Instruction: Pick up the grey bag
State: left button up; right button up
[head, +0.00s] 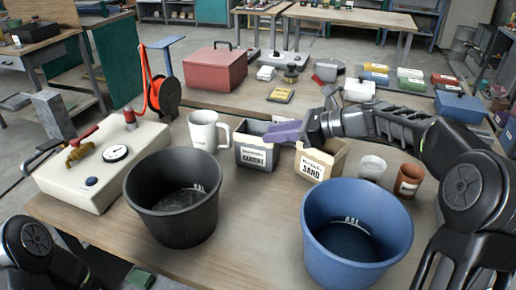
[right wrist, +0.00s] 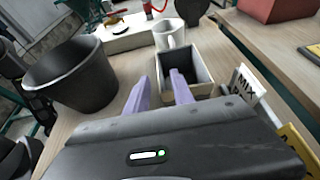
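The grey bag (head: 256,157) stands upright on the workbench, an open-topped box shape with a dark inside and a dark-lettered label. In the right wrist view the grey bag (right wrist: 187,72) lies just beyond my fingers. My right gripper (head: 285,132) is at the bag's upper right edge in the head view, its purple fingers partly covering the rim. In the right wrist view the gripper (right wrist: 160,88) is open with nothing seen between its fingers; one finger overlaps the bag's near side. Contact cannot be told. My left gripper is out of view.
A cream sand bag (head: 320,164) stands close right of the grey bag, under my right arm. A white jug (head: 203,131) is close left. A black bucket (head: 172,200) and a blue bucket (head: 355,235) stand in front, with bare wood between them.

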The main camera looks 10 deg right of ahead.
aim_at(258, 146)
jog(key=x, duration=0.4)
jog(key=shift+a, duration=0.25)
grip_shut()
dwell(0.4)
dwell(1.1)
